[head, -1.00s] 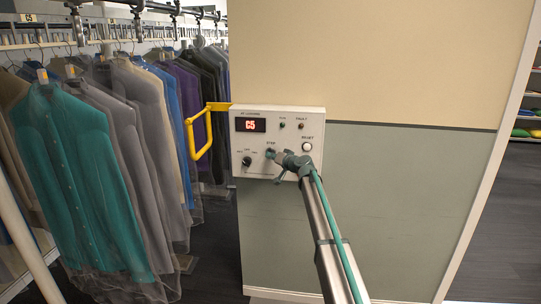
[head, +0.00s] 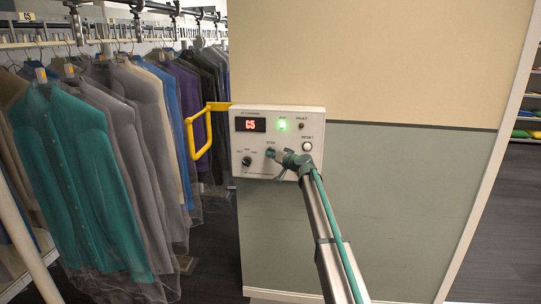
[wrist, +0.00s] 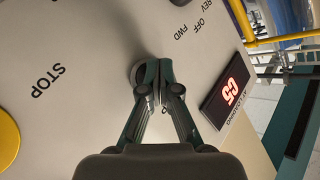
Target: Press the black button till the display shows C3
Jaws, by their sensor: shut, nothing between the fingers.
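The display (head: 250,125) on the pale control panel (head: 240,178) reads C5 in red. It also shows in the wrist view (wrist: 228,92), again reading C5. My gripper (head: 271,153) is shut and empty, with its tips at the panel just below the STEP label. In the wrist view my gripper (wrist: 160,65) covers most of a round button with a grey rim (wrist: 136,72) and part of its label. The button's cap is hidden behind the fingertips. I cannot tell whether the tips press it or only stand close to it.
A green lamp (head: 282,126) is lit on the panel. A black selector knob (head: 247,161) sits left of my gripper, a pale button (head: 307,146) to its right. A yellow handle (head: 189,138) juts out left of the panel. Bagged garments (head: 77,170) hang at left.

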